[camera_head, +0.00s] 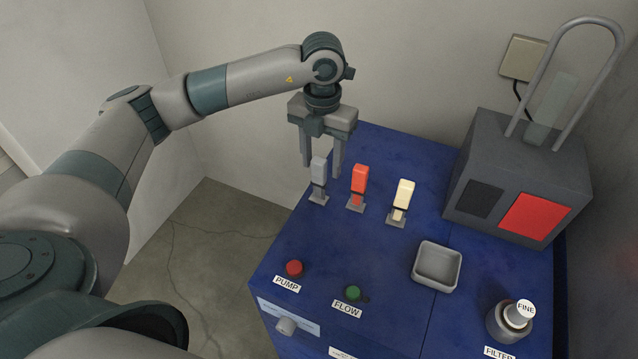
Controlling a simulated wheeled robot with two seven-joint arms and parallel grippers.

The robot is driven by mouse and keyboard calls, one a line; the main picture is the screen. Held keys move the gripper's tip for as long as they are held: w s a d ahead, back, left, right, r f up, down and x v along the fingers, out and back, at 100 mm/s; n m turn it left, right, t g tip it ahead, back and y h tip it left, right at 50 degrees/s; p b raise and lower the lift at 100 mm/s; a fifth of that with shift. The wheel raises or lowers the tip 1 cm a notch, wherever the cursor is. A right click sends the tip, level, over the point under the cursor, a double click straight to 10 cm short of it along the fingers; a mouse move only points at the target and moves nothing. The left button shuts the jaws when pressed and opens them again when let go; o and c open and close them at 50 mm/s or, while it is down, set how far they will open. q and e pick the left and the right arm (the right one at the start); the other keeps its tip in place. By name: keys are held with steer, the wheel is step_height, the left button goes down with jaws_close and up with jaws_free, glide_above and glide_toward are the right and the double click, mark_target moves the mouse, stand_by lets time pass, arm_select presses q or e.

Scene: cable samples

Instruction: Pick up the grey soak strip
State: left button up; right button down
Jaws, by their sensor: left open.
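The grey soak strip (319,171) stands upright in a small holder at the left end of a row on the blue bench. My left gripper (321,170) is above and around the strip's top in the picture, with its two fingers pointing down and apart. One finger shows left of the strip and the other right of it, partly behind it. Whether the fingers touch the strip cannot be told. My right gripper is not in view.
A red strip (359,180) and a cream strip (403,194) stand in holders to the right. A grey tray (437,266), red button (294,268), green button (352,292) and filter knob (511,318) are on the blue bench (390,320). A grey machine (520,170) stands at the back right.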

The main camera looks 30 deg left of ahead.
mark_target(319, 173)
arm_select(q)
steer(key=shift+s+a+f+p, duration=0.1)
steer(key=shift+f+p, duration=0.35)
steer(key=shift+p, duration=0.1)
steer(key=f, duration=0.1)
steer(key=f+p, duration=0.1)
steer(key=f, duration=0.1)
steer(key=shift+s+a+p, duration=0.1)
steer(key=shift+s+p, duration=0.15)
steer(key=shift+p, duration=0.1)
steer(key=shift+w+f, duration=0.1)
steer(key=shift+f, duration=0.6)
steer(key=shift+c, duration=0.6)
jaws_close()
